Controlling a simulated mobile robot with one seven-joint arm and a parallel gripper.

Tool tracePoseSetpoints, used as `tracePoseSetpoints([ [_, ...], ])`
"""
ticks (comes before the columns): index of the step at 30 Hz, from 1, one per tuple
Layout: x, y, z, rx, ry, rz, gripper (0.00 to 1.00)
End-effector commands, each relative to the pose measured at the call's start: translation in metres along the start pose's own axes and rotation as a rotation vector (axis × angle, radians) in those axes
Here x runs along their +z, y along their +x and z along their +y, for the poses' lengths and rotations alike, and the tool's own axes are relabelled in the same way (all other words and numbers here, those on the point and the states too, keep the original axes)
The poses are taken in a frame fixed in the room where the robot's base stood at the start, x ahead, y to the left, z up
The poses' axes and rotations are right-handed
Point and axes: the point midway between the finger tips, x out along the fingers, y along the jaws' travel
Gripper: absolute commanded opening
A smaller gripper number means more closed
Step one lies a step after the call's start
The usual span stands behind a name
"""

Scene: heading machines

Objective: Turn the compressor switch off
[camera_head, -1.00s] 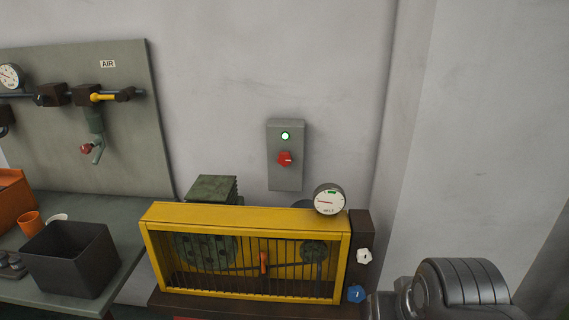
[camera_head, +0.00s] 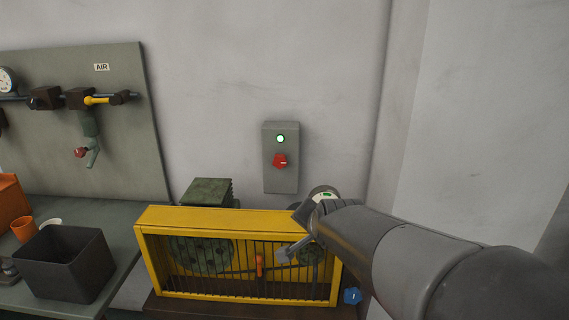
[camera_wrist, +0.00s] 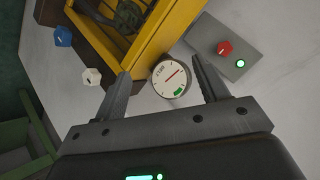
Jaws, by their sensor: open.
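The compressor switch is a red rotary knob (camera_head: 280,160) on a grey wall box (camera_head: 281,184), with a lit green lamp (camera_head: 280,139) above it. In the wrist view the red knob (camera_wrist: 224,48) and glowing green lamp (camera_wrist: 240,63) show at the upper right. My gripper (camera_wrist: 163,75) is open and empty, its two fingers apart with the round gauge (camera_wrist: 172,79) seen between them. In the head view my gripper (camera_head: 290,235) is in front of the yellow guard's top right, below the switch box and apart from it. My arm partly hides the gauge there.
The yellow compressor guard (camera_head: 220,214) stands below the switch. A blue knob (camera_head: 352,296) is at its right, and a white knob (camera_wrist: 92,76) shows in the wrist view. A dark bin (camera_head: 62,262) stands on the bench at left. The wall around the switch is clear.

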Motion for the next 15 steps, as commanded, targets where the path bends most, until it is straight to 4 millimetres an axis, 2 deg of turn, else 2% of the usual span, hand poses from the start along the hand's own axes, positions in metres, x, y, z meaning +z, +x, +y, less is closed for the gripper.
tracePoseSetpoints([
  [1,0.000,0.018,-0.013,-0.032,0.069,0.002,0.67],
  [6,-0.002,0.066,-0.059,-0.172,0.343,0.012,0.67],
  [15,-0.007,0.135,-0.124,-0.421,0.917,-0.033,0.67],
])
